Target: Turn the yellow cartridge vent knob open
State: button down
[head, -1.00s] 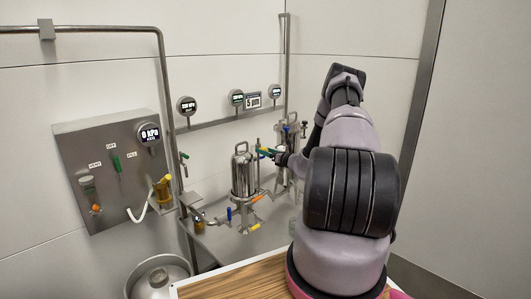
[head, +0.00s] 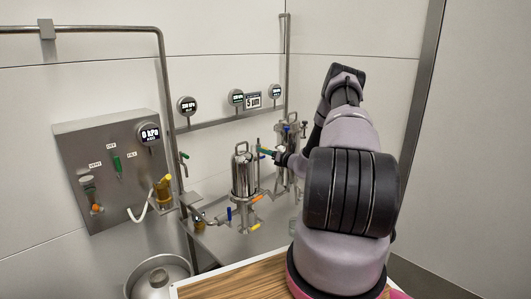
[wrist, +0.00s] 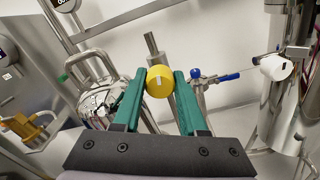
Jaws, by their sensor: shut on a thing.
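The yellow vent knob (wrist: 160,81) shows in the wrist view as a round cap with a pale mark on its face, in front of a steel stem. The green fingers of my gripper (wrist: 159,88) are closed on it, one on each side. In the head view my gripper (head: 267,152) is small, at the cartridge housings, between the nearer steel housing (head: 243,176) and the farther one (head: 290,142). The knob is too small to make out clearly there.
A blue-handled valve (wrist: 215,77) sits close to the right finger in the wrist view. Steel pipes and housings crowd both sides. In the head view a control panel (head: 108,168) is on the left wall and a wooden tabletop (head: 235,283) is in front.

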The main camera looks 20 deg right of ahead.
jog(key=m, duration=1.1)
jog(key=shift+m, duration=2.3)
jog(key=shift+c, duration=2.3)
grip_release()
